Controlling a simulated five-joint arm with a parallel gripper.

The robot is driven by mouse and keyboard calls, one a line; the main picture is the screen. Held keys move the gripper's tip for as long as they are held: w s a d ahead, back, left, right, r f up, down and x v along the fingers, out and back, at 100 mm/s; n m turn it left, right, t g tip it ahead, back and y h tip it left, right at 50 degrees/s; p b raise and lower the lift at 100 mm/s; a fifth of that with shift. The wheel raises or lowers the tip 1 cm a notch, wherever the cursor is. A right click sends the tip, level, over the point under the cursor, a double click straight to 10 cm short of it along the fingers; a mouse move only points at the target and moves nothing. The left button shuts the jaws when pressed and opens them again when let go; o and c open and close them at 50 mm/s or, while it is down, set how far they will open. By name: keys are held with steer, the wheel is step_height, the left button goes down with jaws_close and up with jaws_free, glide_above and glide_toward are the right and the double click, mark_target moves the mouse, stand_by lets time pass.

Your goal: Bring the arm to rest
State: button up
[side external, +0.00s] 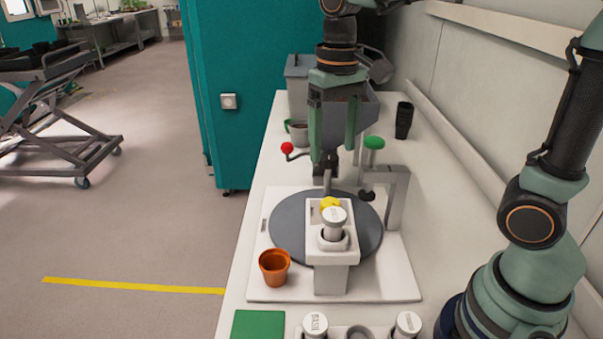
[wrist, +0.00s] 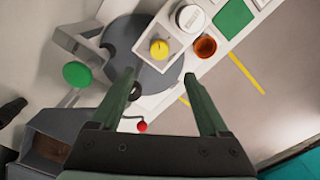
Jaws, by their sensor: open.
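My gripper (side external: 333,155) hangs pointing down above the far part of a dark grey round disc (side external: 286,228). Its two green fingers are apart with nothing between them. In the wrist view my gripper (wrist: 160,76) is also open, and the disc (wrist: 122,37) lies below and beyond the fingertips. A white holder (side external: 318,257) over the disc carries a white-lidded jar (side external: 335,217), upright, and a yellow knob (side external: 329,202). The knob (wrist: 159,49) shows clear of the fingers in the wrist view.
A green-topped post (side external: 374,143) and grey bracket (side external: 398,195) stand right of my gripper; a red ball (side external: 287,147) on a lever is left. A terracotta pot (side external: 274,266) stands front left. A black cup (side external: 404,120) and grey bin (side external: 298,75) are behind.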

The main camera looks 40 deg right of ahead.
steer(key=s+d+f+n+t, duration=0.1)
steer(key=s+d+n+t, duration=0.1)
steer(key=s+d+t, duration=0.2)
steer(key=shift+s+t, duration=0.55)
steer(key=shift+t, duration=0.25)
